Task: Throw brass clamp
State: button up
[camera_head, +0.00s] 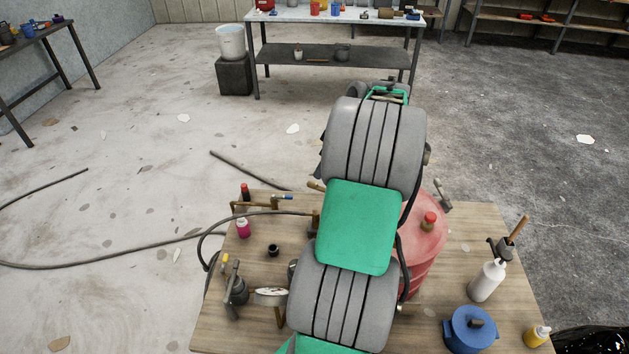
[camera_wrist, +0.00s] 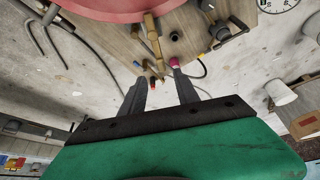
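A brass-coloured bracket-shaped piece, apparently the brass clamp (camera_wrist: 152,38), shows in the wrist view at the edge of the wooden table, beside the rounded red body (camera_wrist: 110,6). Other brass-coloured parts lie close to it, so I cannot tell its full outline. In the head view, brass-coloured parts show left of my arm, and I cannot tell which is the clamp. My gripper (camera_wrist: 161,88) shows two dark fingers standing apart with a gap between them and nothing held. The clamp appears beyond the fingertips, not touching them. My arm hides the gripper in the head view.
The wooden table (camera_head: 470,235) carries a red drum-like body (camera_head: 428,245), a white bottle (camera_head: 487,281), a blue pot (camera_head: 470,331), a yellow bottle (camera_head: 537,335) and a pink bottle (camera_head: 243,228). A hose (camera_head: 120,260) lies on the floor. A bench (camera_head: 335,58) stands behind.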

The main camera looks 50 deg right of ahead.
aim_at(312, 182)
jog(key=p+x, duration=0.1)
jog(key=x, duration=0.6)
jog(key=shift+w+a+f, duration=0.1)
jog(key=shift+a, duration=0.05)
jog(key=shift+c, duration=0.5)
grip_shut()
dwell(0.6)
